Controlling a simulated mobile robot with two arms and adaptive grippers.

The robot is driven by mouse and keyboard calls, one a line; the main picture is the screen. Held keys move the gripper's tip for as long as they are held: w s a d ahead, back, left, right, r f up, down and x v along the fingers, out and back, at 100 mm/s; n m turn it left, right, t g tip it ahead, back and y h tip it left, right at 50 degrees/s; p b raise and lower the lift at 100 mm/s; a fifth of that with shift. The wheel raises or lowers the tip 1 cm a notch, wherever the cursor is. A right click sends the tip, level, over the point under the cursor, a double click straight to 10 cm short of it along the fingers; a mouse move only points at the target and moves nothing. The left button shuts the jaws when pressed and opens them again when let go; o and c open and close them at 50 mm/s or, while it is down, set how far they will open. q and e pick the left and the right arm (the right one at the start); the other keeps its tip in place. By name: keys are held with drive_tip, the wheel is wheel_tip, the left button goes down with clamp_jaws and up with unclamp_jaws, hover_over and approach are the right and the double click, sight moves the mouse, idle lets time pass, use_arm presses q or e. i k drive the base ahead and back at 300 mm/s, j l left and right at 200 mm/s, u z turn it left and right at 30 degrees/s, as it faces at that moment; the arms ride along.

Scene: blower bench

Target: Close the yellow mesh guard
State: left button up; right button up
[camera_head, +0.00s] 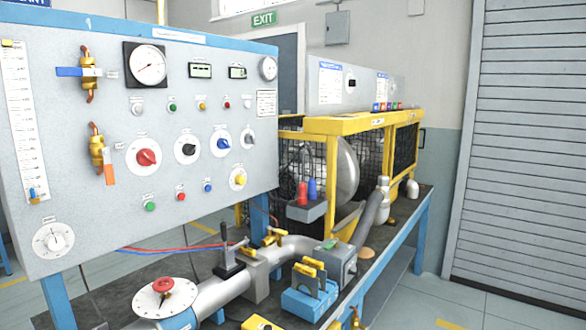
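The yellow mesh guard (332,170) stands at the back of the bench, right of the grey control panel. It has a yellow frame with dark wire mesh, and a silver rounded blower housing (347,170) shows within it. A darker mesh section (405,148) is at its right end. The control panel hides its left part. I cannot tell which section is the moving door or how far open it stands. Neither of my grippers is in view.
The grey control panel (100,190) fills the left. Red and blue bottles (312,188) stand in a grey holder before the guard. Pipes (220,292), a red-handled valve dial (165,296) and a blue clamp block (310,298) crowd the bench. Open floor (440,300) lies right, before a roller shutter (530,150).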

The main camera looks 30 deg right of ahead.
sight(392, 181)
drive_tip(key=z, duration=1.8)
drive_tip(key=i+l+z, duration=0.15)
drive_tip(key=i, duration=0.15)
drive_tip(key=i+l+z, duration=0.15)
drive_tip(key=i, duration=0.2)
drive_tip(key=i+z, duration=0.25)
drive_tip(key=i, duration=3.1)
